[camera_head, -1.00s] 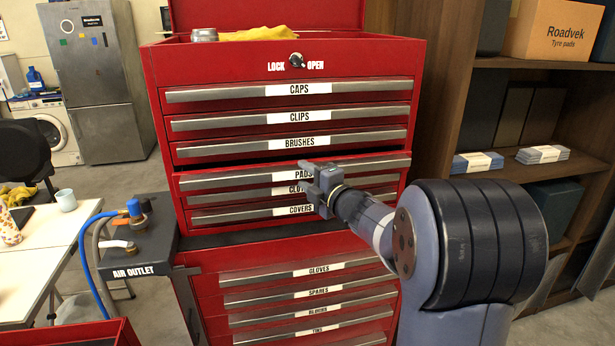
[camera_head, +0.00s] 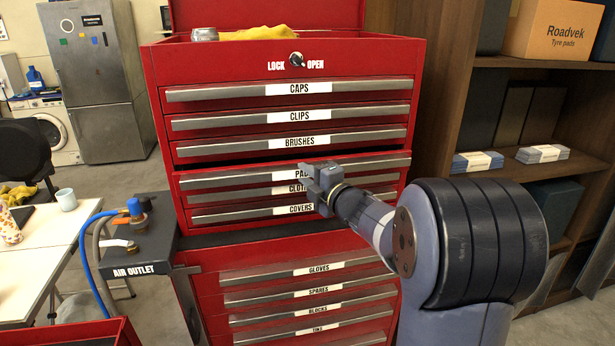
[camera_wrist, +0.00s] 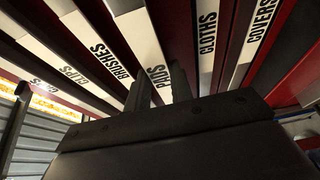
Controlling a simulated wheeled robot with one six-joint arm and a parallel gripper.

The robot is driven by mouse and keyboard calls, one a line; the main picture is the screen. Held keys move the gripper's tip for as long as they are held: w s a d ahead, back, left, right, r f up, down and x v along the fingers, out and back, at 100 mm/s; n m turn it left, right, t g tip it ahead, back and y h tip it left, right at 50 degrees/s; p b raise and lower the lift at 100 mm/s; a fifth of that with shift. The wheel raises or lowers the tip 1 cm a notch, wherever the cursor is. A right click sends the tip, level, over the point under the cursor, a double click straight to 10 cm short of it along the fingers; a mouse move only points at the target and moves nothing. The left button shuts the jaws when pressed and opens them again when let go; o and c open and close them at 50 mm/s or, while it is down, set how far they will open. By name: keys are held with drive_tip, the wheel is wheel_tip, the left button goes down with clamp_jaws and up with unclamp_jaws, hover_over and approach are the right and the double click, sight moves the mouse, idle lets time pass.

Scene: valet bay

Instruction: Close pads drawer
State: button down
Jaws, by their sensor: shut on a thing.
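The pads drawer (camera_head: 235,178) is in the red tool chest, below the brushes drawer, and stands slightly out with a dark gap above its front. Its metal handle strip and white PADS label (camera_wrist: 147,45) also show in the wrist view. My gripper (camera_head: 308,171) is at the middle of this handle, covering part of the label. In the wrist view my gripper's two dark fingers (camera_wrist: 157,88) are close together at the PADS strip, shut on the handle. The exact contact is partly hidden by the gripper body.
The brushes drawer (camera_head: 240,150) above and the cloths drawer (camera_head: 235,197) and covers drawer (camera_head: 240,215) below are near my gripper. A wooden shelf (camera_head: 495,62) stands at right. The air outlet stand (camera_head: 150,262) is at left.

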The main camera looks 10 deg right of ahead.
drive_tip(key=w+p, duration=0.1)
drive_tip(key=w, duration=0.3)
drive_tip(key=shift+w+f+p, duration=0.15)
drive_tip(key=shift+f+p, duration=0.05)
drive_tip(key=shift+p, duration=0.1)
drive_tip(key=c, duration=1.3)
unclamp_jaws()
drive_tip(key=shift+w, duration=0.2)
drive_tip(key=b+v, duration=0.1)
drive_tip(key=v, duration=1)
drive_tip(key=shift+a, duration=0.1)
drive_tip(key=shift+w, duration=0.1)
